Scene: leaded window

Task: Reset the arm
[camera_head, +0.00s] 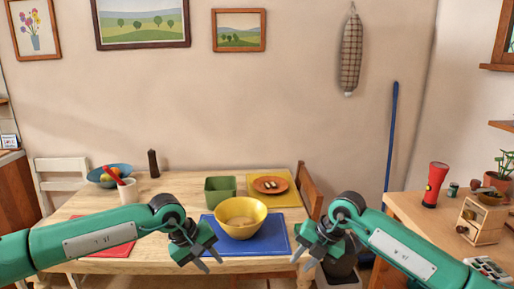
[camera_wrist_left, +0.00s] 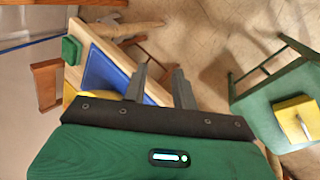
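My left gripper (camera_head: 206,264) hangs in front of the table, to the left of the yellow bowl, with its fingers apart and nothing between them. In the left wrist view my left gripper (camera_wrist_left: 160,85) also shows its two fingers spread and empty. My right gripper (camera_head: 303,264) is at the table's right front corner, right of the blue mat, with its fingers apart and empty. Both arms reach in from the lower sides, clear of the bowl.
The wooden table (camera_head: 180,184) holds a yellow bowl (camera_head: 240,231) on a blue mat (camera_head: 275,236), a green container (camera_head: 220,190), an orange plate (camera_head: 270,185) and a blue fruit bowl (camera_head: 110,174). A side counter (camera_head: 415,215) at right carries a red flashlight (camera_head: 434,184).

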